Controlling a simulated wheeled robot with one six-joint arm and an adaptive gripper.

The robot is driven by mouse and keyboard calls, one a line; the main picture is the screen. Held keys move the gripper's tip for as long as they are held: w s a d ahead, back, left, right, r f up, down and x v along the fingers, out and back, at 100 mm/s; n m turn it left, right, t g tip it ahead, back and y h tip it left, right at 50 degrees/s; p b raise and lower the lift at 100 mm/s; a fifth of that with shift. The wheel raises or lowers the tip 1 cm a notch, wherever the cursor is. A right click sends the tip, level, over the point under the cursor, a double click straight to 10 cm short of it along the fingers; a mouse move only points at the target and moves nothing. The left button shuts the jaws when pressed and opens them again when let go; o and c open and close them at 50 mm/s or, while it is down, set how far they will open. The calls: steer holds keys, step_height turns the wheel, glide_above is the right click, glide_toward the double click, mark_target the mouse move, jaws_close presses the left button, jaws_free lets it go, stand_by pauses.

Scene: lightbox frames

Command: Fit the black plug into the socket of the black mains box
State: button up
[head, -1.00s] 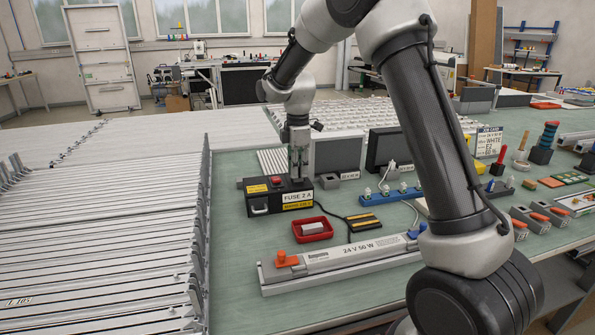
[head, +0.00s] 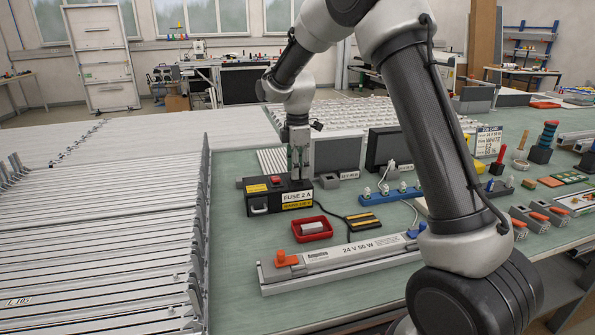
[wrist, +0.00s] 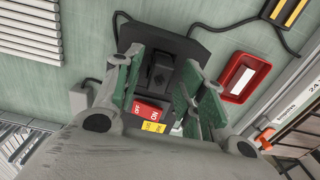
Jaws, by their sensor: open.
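The black mains box (head: 266,205) stands on the green bench, with a red switch and yellow labels; it also shows in the wrist view (wrist: 195,48). My gripper (head: 298,163) is upright over the right part of the box, its green-padded fingers apart. In the wrist view my open gripper (wrist: 160,68) has a black block, seemingly the black plug (wrist: 162,72), between its fingers with gaps on both sides. The block sits on the box top at the socket area. I cannot tell how deep it sits; the socket itself is hidden.
A red tray (head: 311,229) with a white block lies in front of the box. A black pad with yellow stripes (head: 363,221) and a cable lie to its right. A long 24 V unit (head: 345,256) lies nearer. A grey-screened unit (head: 338,153) stands close behind the gripper.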

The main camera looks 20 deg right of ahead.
step_height(320, 180, up, 11)
steer(key=s+d+r+m+t, duration=0.1)
steer(key=s+d+r+m, duration=0.5)
steer(key=s, duration=0.4)
steer(key=s+d+f+m+t, duration=0.1)
steer(key=s+d+m, duration=0.2)
steer(key=s, duration=0.5)
steer(key=s+d+f+m+t, duration=0.1)
steer(key=s+d+m, duration=0.2)
steer(key=s, duration=0.6)
steer(key=s+d+m+t, duration=0.1)
steer(key=s+d+m, duration=0.2)
steer(key=s+m, duration=0.3)
steer(key=s, duration=0.3)
steer(key=shift+f, duration=0.4)
